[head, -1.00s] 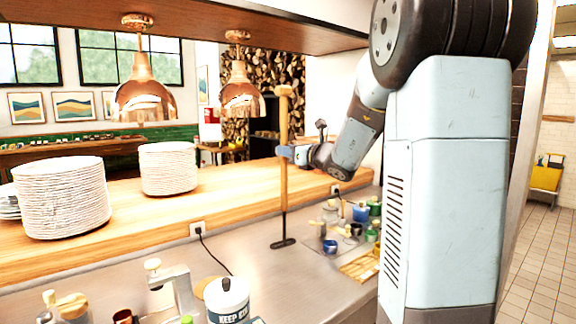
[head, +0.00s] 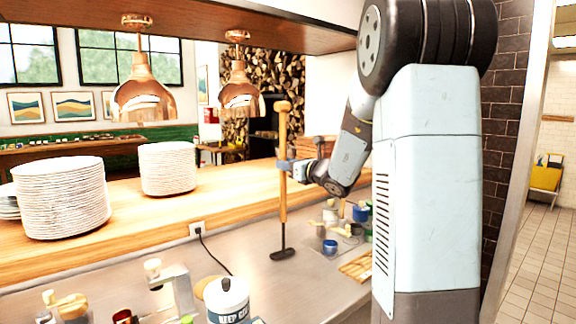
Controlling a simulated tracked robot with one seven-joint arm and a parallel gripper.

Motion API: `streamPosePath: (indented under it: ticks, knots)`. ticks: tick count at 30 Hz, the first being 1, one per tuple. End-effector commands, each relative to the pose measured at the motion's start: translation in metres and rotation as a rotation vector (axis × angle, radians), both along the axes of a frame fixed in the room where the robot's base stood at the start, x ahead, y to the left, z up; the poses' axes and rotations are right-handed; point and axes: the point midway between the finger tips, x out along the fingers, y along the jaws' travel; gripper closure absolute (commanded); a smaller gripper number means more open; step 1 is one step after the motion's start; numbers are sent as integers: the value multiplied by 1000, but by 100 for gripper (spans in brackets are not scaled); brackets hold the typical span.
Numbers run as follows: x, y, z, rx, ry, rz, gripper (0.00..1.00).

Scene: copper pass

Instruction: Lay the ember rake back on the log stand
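The ember rake (head: 284,205) has a long wooden handle with a knob at the top and a dark flat head at the bottom. It hangs upright in the head view, its head over the steel counter (head: 235,262); I cannot tell whether the head touches the counter. My gripper (head: 285,167) is shut on the upper part of the wooden handle. I cannot make out the log stand for certain. Stacked split logs (head: 272,72) show behind the far side of the pass.
Plate stacks (head: 62,198) (head: 167,168) stand on the wooden ledge (head: 125,208). Copper lamps (head: 144,98) (head: 240,95) hang above it. Small pots (head: 330,246) sit right of the rake. A white tub (head: 228,302) stands in front. Some bare steel lies left of the rake.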

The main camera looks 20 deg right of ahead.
Motion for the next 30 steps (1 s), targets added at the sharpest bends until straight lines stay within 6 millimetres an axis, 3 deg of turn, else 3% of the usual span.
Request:
streamPosePath:
  ticks: [6, 17, 30]
  knots:
    - [0, 0, 0, 0, 0, 0, 50]
    - [-6, -2, 2, -1, -1, 0, 50]
    - [-79, -32, 2, 0, 0, -2, 50]
